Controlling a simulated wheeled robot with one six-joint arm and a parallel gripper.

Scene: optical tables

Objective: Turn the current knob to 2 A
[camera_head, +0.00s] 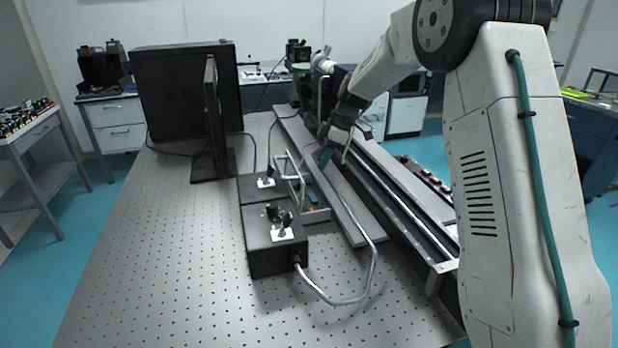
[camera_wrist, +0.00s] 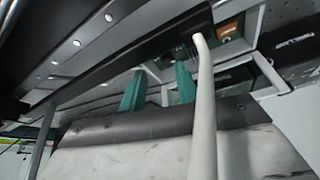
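No part is clearly readable as the current knob, and no 2 A mark is legible. In the head view, a black box (camera_head: 276,257) at the front carries small black knobs (camera_head: 285,217) and a light switch plate (camera_head: 282,233). My gripper (camera_head: 325,156) is beyond and right of this box, low over the rail assembly, partly hidden by a bent metal tube. In the wrist view, my gripper's two teal fingers (camera_wrist: 160,84) stand apart with nothing visible gripped. Ahead of them, an orange patch (camera_wrist: 228,29) shows on a dark unit, partly hidden by a pale tube.
A bent metal tube (camera_head: 373,265) loops from the front box towards the gripper. It crosses close to the fingers in the wrist view (camera_wrist: 203,110). A long rail (camera_head: 400,212) lies right of the gripper. A black monitor (camera_head: 211,110) stands left. The perforated table (camera_head: 150,270) is clear at front left.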

